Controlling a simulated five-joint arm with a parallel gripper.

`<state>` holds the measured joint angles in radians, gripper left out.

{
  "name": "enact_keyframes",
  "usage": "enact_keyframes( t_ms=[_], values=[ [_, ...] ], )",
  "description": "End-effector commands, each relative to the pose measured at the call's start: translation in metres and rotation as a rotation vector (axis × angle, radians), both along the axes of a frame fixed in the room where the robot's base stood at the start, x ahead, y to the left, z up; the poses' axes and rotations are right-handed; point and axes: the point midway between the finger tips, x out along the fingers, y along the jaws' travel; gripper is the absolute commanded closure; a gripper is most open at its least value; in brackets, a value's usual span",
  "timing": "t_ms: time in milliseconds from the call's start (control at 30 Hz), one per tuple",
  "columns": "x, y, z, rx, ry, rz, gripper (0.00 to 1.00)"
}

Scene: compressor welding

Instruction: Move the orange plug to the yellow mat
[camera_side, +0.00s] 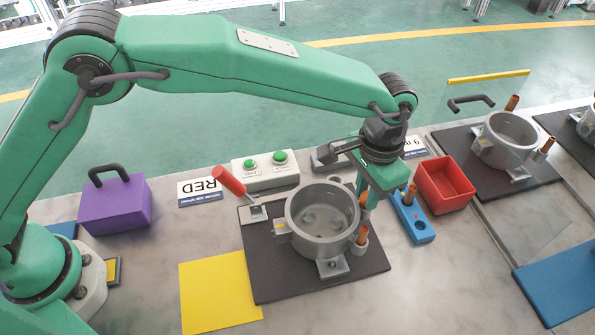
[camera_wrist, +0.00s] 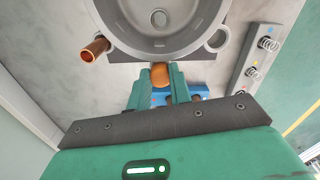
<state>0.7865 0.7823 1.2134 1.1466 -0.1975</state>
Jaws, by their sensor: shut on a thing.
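The orange plug (camera_wrist: 160,74) sits between the two fingers of my gripper (camera_wrist: 160,84) in the wrist view, close to the rim of the grey compressor pot. In the side view my gripper (camera_side: 363,185) points down at the pot's right rim, shut on the plug, whose orange end (camera_side: 363,201) shows below the fingers. The plug appears above the table; whether it touches the pot I cannot tell. The yellow mat (camera_side: 218,292) lies flat and empty at the front left of the table.
The grey pot (camera_side: 318,235) stands on a black mat (camera_side: 275,285), with a copper tube (camera_side: 362,235) in a side lug. A blue holder (camera_side: 415,228) and red bin (camera_side: 445,186) are at right. A red-handled clamp (camera_side: 230,181) and purple box (camera_side: 114,206) are left.

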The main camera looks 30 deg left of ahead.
Motion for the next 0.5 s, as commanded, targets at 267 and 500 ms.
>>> enact_keyframes(
  t_ms=[267,500],
  values=[
    [0.000,0.000,0.016,-0.002,-0.002,0.000,1.00],
    [0.000,0.000,0.029,-0.001,-0.001,0.000,1.00]
  ],
)
